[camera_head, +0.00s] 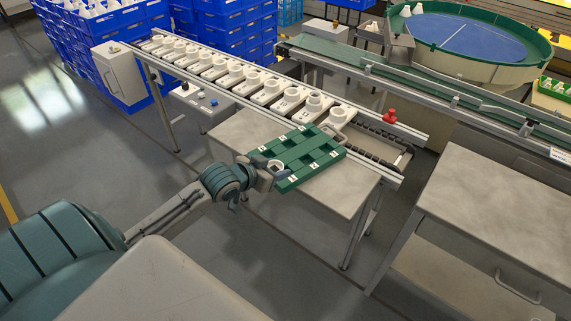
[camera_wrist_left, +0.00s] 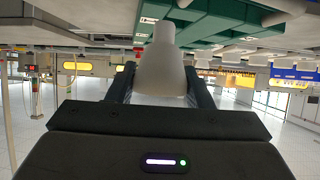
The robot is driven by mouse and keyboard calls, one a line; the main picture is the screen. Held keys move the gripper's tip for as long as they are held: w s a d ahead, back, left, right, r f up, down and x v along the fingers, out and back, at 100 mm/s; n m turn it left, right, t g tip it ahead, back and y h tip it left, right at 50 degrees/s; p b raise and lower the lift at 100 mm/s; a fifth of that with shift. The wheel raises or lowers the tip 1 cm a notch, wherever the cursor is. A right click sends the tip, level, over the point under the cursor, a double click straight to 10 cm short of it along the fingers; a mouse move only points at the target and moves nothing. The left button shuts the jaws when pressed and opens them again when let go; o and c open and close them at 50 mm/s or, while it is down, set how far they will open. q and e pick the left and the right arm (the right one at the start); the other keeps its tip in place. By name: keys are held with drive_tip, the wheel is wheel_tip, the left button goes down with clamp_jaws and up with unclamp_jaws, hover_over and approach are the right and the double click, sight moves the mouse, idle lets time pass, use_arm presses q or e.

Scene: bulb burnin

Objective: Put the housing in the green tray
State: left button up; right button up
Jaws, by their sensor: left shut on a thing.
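The green tray (camera_head: 303,153) lies on the grey table below the roller line, with compartments along its sides and small numbered labels. It also shows at the top of the left wrist view (camera_wrist_left: 215,28). My left gripper (camera_head: 270,170) is at the tray's left corner. It is shut on a white, tapered housing (camera_wrist_left: 163,62), which sits between both fingers in the left wrist view. In the head view the housing (camera_head: 277,164) shows as a small pale round shape at the tray's edge. I cannot tell whether it touches the tray. My right gripper is not in view.
A roller line (camera_head: 225,85) behind the tray carries several white sockets. A red button (camera_head: 390,116) stands at its right end. Blue crates (camera_head: 232,28) are stacked at the back. A grey bench (camera_head: 500,205) stands at right, its top bare. The table (camera_head: 235,138) has free room left of the tray.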

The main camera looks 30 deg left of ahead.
use_arm(q)
drive_tip(key=w, duration=0.5)
drive_tip(key=shift+w+a+f+p, duration=0.15)
drive_tip(key=shift+w+a+p, duration=0.1)
drive_tip(key=shift+a+p, duration=0.1)
drive_tip(key=shift+w+f, duration=0.2)
drive_tip(key=shift+w, duration=0.35)
wheel_tip(320, 180, down, 3)
drive_tip(key=shift+f+p, duration=0.2)
drive_tip(key=shift+p, duration=0.25)
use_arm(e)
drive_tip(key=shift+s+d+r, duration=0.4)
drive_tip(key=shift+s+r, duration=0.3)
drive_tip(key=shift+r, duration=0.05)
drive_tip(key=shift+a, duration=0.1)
use_arm(q)
drive_tip(key=shift+f, duration=0.2)
drive_tip(key=o, duration=0.9)
drive_tip(key=shift+o, duration=0.2)
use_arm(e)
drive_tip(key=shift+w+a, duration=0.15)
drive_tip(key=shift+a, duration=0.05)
use_arm(q)
drive_tip(key=shift+r, duration=0.15)
